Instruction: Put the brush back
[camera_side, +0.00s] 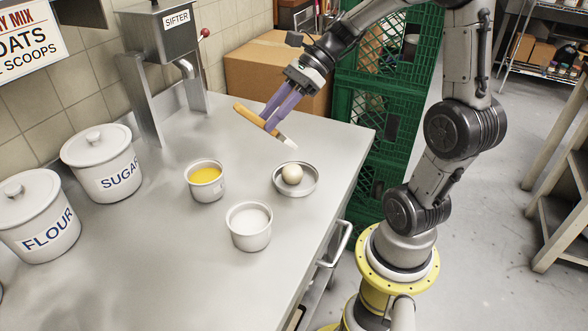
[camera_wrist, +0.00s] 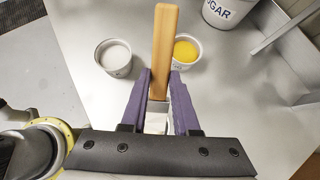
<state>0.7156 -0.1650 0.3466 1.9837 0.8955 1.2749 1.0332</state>
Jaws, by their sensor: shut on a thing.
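The brush has a light wooden handle (camera_side: 248,115) and a pale bristle end (camera_side: 287,140). My gripper (camera_side: 271,121) has purple fingers shut on the brush and holds it above the steel counter, tilted with the bristle end lower and to the right. In the wrist view the handle (camera_wrist: 165,50) points away from the fingers (camera_wrist: 163,88), and the pale end shows partly between them. The cup of yellow liquid (camera_side: 205,179), the cup of white contents (camera_side: 249,226) and a shallow dish (camera_side: 308,189) with an egg (camera_side: 292,173) stand on the counter.
Canisters marked SUGAR (camera_side: 106,160) and FLOUR (camera_side: 40,216) stand at the left. A sifter (camera_side: 160,33) on a metal stand is at the back. A cardboard box (camera_side: 268,70) and green crates (camera_side: 378,115) stand behind and right. The counter's front middle is clear.

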